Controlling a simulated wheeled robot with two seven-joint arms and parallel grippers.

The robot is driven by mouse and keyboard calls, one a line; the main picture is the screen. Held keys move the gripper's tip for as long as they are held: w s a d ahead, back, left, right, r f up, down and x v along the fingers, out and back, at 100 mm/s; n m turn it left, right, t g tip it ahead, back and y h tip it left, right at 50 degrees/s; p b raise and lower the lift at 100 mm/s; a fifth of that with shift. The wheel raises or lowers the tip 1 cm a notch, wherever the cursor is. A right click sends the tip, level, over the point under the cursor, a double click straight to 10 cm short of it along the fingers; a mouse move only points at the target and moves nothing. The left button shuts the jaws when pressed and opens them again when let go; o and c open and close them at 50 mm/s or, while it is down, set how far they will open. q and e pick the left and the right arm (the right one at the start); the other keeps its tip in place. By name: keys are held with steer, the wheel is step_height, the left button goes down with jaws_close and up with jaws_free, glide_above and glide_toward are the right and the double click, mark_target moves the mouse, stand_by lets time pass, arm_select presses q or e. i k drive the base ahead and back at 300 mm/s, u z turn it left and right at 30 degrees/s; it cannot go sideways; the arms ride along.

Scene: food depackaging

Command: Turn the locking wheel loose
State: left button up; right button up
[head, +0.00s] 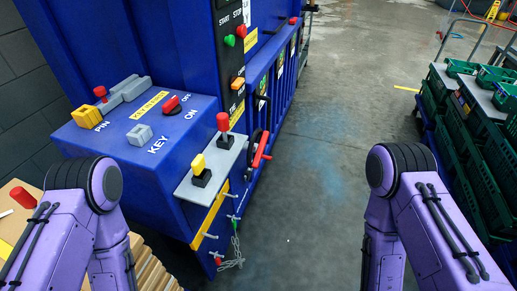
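A blue machine (130,165) stands at the left. What looks like the locking wheel, a dark rim (254,143) with a red handle (262,149), is on the machine's right-hand side, seen nearly edge-on. Part of the wheel is hidden by the machine's corner and the lever panel. My two purple arms come in at the lower left and lower right, well apart from the wheel. Neither gripper shows in the head view.
A lever panel (211,180) with red and yellow knobs juts out before the wheel. A chain (236,251) hangs below it. Green crates (470,130) stand at the right. A wooden pallet stack lies lower left. The grey floor (320,170) between is clear.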

mark_target(257, 148)
steer(key=k, duration=1.2)
steer(key=z, duration=1.05)
steer(key=i, duration=1.75)
steer(key=u, duration=0.45)
